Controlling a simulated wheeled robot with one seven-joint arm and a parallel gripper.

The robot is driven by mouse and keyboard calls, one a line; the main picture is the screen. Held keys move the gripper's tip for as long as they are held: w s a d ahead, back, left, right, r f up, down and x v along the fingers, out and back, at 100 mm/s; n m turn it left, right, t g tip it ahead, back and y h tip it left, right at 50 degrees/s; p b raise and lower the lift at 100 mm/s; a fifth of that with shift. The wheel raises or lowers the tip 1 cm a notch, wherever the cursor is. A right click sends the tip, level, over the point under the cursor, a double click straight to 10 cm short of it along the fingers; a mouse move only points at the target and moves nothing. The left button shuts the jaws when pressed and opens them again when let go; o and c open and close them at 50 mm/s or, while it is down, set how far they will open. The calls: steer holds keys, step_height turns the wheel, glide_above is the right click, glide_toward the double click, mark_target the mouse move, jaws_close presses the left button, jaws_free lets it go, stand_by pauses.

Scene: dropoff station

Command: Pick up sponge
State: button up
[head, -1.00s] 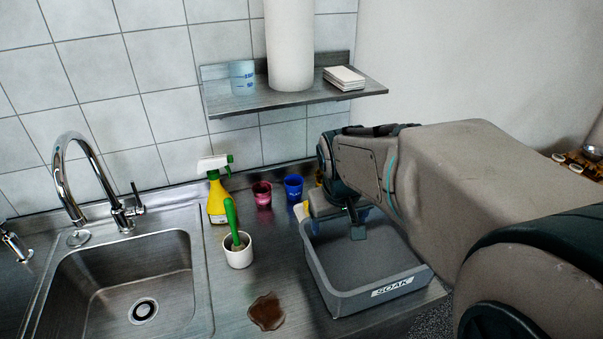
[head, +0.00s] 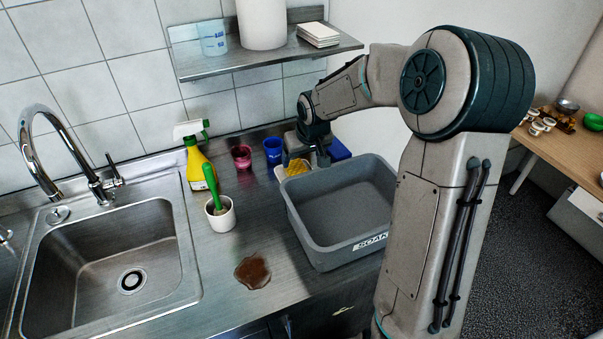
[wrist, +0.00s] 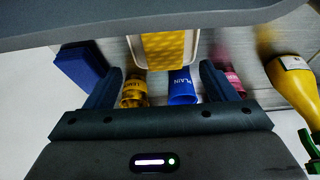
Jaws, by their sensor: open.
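A yellow textured pad that looks like the sponge (head: 298,168) lies in a shallow white dish (head: 281,173) on the steel counter, behind the grey bin's left corner. In the wrist view the yellow pad (wrist: 163,50) and white dish (wrist: 134,48) show top centre, ahead of the fingers and between their lines. My gripper (head: 321,158) is just right of the dish, above the bin's back edge. In the wrist view my gripper (wrist: 160,82) is open, with nothing between its fingers. The pad's far end is cut off there by a grey edge.
The grey SOAK bin (head: 292,215) stands close in front. A blue block (head: 338,150), blue cup (head: 273,152), pink cup (head: 241,157) and yellow spray bottle (head: 201,170) stand nearby. A yellow cup (wrist: 133,92) is near the left finger. A brown spill (head: 252,271) lies in front.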

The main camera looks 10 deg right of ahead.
mark_target(298, 170)
steer(key=shift+x, duration=3.3)
steer(key=shift+s+a, duration=0.1)
steer(key=shift+a, duration=0.05)
steer(key=shift+f, duration=0.25)
steer(key=c, duration=1.1)
